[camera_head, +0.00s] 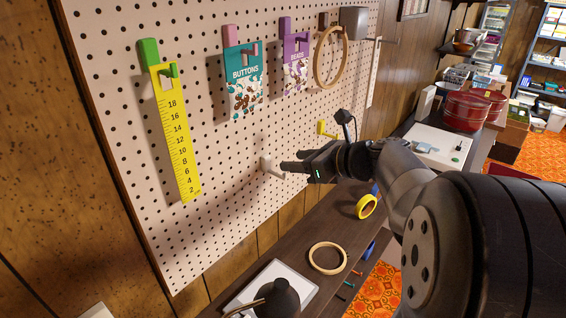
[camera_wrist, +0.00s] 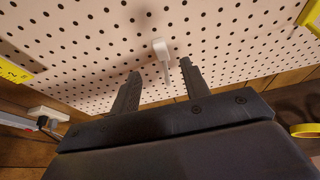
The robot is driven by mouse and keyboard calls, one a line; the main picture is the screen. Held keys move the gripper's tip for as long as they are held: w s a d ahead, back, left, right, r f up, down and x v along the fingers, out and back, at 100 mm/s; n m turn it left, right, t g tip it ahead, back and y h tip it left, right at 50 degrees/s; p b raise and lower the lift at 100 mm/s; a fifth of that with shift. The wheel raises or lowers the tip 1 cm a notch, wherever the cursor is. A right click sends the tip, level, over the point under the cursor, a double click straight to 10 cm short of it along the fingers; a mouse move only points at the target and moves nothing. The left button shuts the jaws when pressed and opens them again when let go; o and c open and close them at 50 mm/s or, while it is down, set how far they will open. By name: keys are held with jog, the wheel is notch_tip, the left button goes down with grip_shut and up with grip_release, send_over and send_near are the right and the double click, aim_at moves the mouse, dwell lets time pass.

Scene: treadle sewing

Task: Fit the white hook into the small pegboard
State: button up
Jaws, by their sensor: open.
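The white hook (camera_head: 267,164) is at the lower part of the pegboard (camera_head: 225,185) in the head view, its back end against the board and its arm sticking out. I cannot tell how deep it sits in the holes. My gripper (camera_head: 284,169) is just in front of it, pointing at the board. In the wrist view the hook (camera_wrist: 161,48) shows against the pegboard (camera_wrist: 85,45), its stem reaching down between the fingers. My gripper (camera_wrist: 160,70) is open there, with a gap visible on both sides of the stem.
A yellow ruler (camera_head: 177,140), a buttons packet (camera_head: 243,85), a beads packet (camera_head: 296,65) and a wooden hoop (camera_head: 319,60) hang higher up. A yellow hook (camera_head: 325,129) sits right of my gripper. Below, the dark bench holds another hoop (camera_head: 313,264) and yellow tape (camera_head: 366,207).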

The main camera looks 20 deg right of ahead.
aim_at(268, 161)
jog(key=shift+v, duration=1.55)
jog(key=shift+w, duration=0.1)
jog(key=p+x, duration=0.1)
jog(key=x, duration=1)
jog(key=shift+s+d, duration=0.4)
jog(key=shift+s, duration=0.15)
